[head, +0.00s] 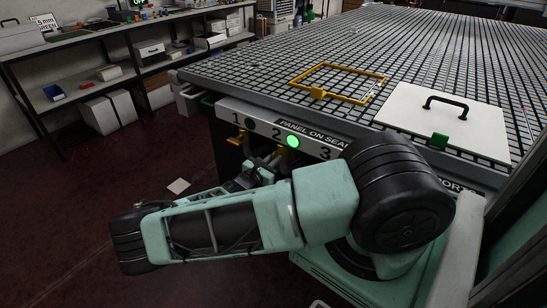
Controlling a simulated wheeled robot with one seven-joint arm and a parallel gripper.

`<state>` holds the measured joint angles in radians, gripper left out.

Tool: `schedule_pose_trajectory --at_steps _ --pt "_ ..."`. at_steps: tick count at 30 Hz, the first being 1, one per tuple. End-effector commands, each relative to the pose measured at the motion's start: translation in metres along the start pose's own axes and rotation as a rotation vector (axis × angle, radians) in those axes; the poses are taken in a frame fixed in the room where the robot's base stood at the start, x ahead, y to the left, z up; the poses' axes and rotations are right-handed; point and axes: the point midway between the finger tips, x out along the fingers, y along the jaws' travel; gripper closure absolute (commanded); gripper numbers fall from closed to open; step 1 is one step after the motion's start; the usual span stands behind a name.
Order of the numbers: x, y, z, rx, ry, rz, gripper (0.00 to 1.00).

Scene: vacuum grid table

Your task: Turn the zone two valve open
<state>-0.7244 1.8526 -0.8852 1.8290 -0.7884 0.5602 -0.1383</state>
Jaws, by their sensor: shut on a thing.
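The zone two valve (281,157) is a yellow handle below the numeral 2 on the table's front panel (270,124). The lamp (293,141) beside the 2 glows green. My gripper (262,172) is low in front of the panel at this valve. It is shut on the valve's handle, though the fingertips are small, dark and partly hidden by my arm. The exact angle of the handle is hard to make out. The zone one valve (238,141), also yellow, is to the left under the 1, and its lamp (250,123) is dark.
The black grid table (420,55) carries a yellow square frame (300,80) and a white panel (450,128) with a black handle and green tab. Shelves (85,100) with boxes stand at left.

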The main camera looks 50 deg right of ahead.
Motion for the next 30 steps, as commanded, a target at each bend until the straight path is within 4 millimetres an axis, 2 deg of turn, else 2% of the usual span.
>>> schedule_pose_trajectory --at_steps 9,23,24,26,30 --pt "-0.0015 0.0002 -0.0025 -0.092 0.007 0.001 1.0" --pt "-0.0017 0.0 -0.0033 -0.105 0.008 0.002 1.0" --pt "-0.0017 0.0 -0.0033 -0.105 0.008 0.002 0.83" --pt "-0.0016 -0.0001 -0.0031 -0.104 0.007 0.001 0.67" --pt "-0.001 -0.0001 -0.002 -0.103 0.005 0.001 0.67"
